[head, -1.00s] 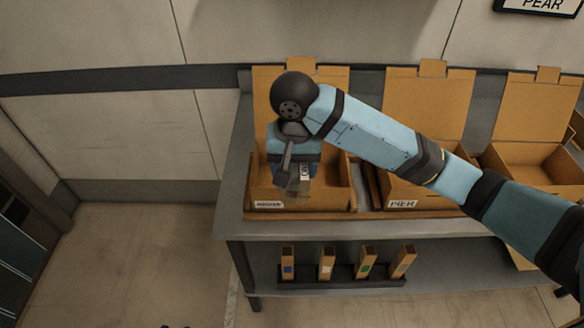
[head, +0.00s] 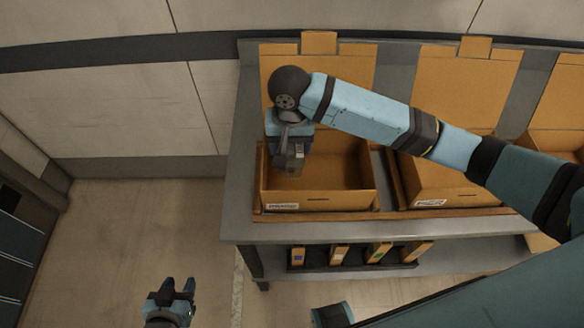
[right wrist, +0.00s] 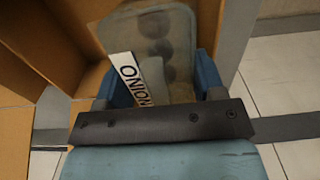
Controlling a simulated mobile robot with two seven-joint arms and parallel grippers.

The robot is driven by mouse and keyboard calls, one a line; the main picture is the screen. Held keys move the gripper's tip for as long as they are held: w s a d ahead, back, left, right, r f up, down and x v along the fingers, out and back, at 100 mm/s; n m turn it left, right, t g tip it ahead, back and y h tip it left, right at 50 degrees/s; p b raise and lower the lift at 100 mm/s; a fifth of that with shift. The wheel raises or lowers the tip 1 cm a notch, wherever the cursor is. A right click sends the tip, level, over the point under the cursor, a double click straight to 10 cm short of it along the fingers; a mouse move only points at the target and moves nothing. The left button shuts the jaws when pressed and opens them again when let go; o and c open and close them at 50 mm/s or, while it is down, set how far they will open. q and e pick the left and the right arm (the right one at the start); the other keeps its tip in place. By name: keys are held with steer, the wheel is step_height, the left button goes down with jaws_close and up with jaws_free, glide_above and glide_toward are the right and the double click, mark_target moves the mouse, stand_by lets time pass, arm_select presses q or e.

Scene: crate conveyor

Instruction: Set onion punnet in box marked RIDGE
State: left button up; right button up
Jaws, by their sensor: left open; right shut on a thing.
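The onion punnet (right wrist: 150,45) is a clear tray with dark round contents and a white ONION label in the right wrist view. My right gripper (head: 290,165) is shut on it, at the left end of the leftmost open box (head: 335,201). The punnet is mostly hidden by the gripper in the head view. It appears at or inside the box opening; its exact height is unclear. The label on the leftmost box is too blurred to read surely. My left gripper (head: 176,286) is open and empty, low at the left, over the floor.
A second open box (head: 450,198) stands to the right on the grey table (head: 237,215), with part of a third beyond. Their lids stand up behind. Several small colour-marked holders (head: 338,255) stand on the shelf below. The leftmost box's middle and right look empty.

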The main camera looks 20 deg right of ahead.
step_height(320, 180, down, 6)
steer(key=shift+w+r, duration=0.1)
step_height(320, 180, down, 4)
steer(key=shift+f, duration=0.25)
arm_select(q)
steer(key=shift+w+r, duration=0.15)
steer(key=shift+w, duration=0.1)
arm_select(e)
steer(key=o, duration=0.9)
steer(key=shift+f, duration=0.1)
step_height(320, 180, up, 12)
steer(key=shift+r, duration=0.15)
